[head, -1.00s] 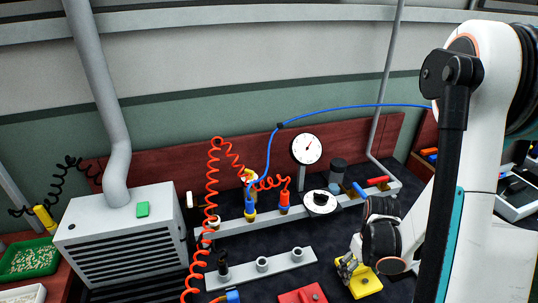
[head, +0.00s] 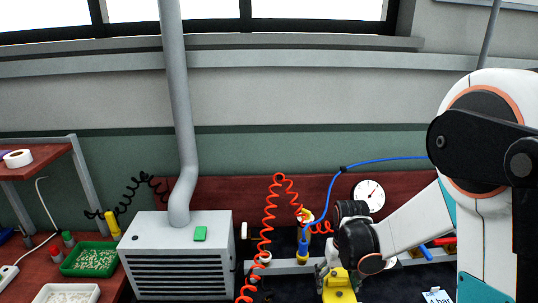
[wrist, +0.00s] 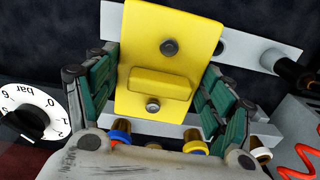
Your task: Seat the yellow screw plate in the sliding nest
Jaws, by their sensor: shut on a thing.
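The yellow screw plate (wrist: 145,50) fills the middle of the wrist view. It has a raised block across it and a dark screw head above and a pale one below. My gripper (wrist: 157,88) is shut on it, with green-padded fingers on its left and right sides. In the head view the yellow plate (head: 339,288) shows at the bottom edge, beneath my gripper (head: 329,268). Its lower part is cut off by the frame, and its height over the bench cannot be told. I cannot make out the sliding nest in either current view.
A grey vented box (head: 185,255) with a pipe stands left of my gripper. A coiled red hose (head: 268,235) hangs between them. A dial gauge (head: 369,194) stands behind my arm. A grey bar (wrist: 255,48) lies beyond the plate; a pressure dial (wrist: 32,115) is at left.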

